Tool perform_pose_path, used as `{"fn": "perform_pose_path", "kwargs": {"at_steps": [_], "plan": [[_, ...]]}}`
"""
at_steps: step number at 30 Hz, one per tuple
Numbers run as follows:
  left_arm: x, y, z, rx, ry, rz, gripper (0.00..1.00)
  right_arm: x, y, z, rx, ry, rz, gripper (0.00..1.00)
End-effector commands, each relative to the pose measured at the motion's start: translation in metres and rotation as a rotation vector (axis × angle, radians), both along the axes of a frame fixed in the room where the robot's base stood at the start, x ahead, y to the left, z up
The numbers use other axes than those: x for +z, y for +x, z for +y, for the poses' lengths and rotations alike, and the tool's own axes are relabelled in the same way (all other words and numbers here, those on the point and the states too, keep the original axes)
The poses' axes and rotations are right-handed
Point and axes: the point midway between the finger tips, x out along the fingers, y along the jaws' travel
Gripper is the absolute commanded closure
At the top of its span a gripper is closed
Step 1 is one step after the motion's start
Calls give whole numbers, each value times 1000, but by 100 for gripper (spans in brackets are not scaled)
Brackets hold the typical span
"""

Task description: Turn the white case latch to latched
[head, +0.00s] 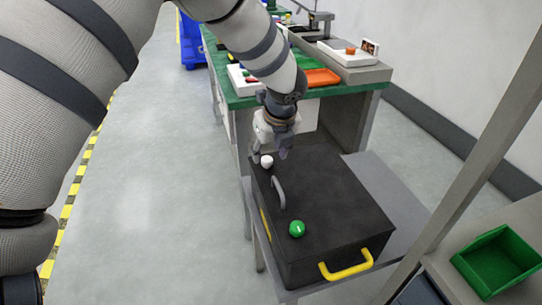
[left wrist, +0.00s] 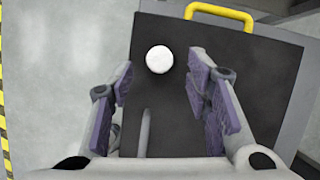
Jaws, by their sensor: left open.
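The white case latch (head: 267,161) is a round white knob on top of the black case (head: 335,205), near its far left corner. My left gripper (head: 269,154) is over that corner, pointing down, with its fingers apart. In the left wrist view the white latch (left wrist: 159,59) shows between the spread fingertips (left wrist: 161,68), with a gap on each side and nothing held. Its turned position cannot be told. A green knob (head: 297,229) sits nearer on the same lid. My right gripper is not in view.
A grey bar handle (head: 278,192) stands on the lid close to the latch. A yellow handle (head: 346,265) is on the near side; another (left wrist: 220,12) shows at the far edge. A green-topped bench (head: 240,101) stands behind. A green bin (head: 497,262) is at right. Floor at left is clear.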

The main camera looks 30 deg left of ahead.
Motion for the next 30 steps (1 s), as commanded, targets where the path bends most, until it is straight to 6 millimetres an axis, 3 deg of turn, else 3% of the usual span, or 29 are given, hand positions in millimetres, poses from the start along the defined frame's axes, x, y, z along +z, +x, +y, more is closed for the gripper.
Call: {"fn": "perform_pose_path", "kwargs": {"at_steps": [1,5,14,21,30], "plan": [[-13,1,3,2,0,6,56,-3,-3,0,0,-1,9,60],[-25,6,8,1,0,2,56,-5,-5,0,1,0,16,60],[-27,7,10,1,-1,-3,56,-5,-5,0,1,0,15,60],[-28,7,10,1,-1,-3,100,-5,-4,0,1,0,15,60],[-28,8,9,26,0,-2,100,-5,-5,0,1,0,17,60]]}}
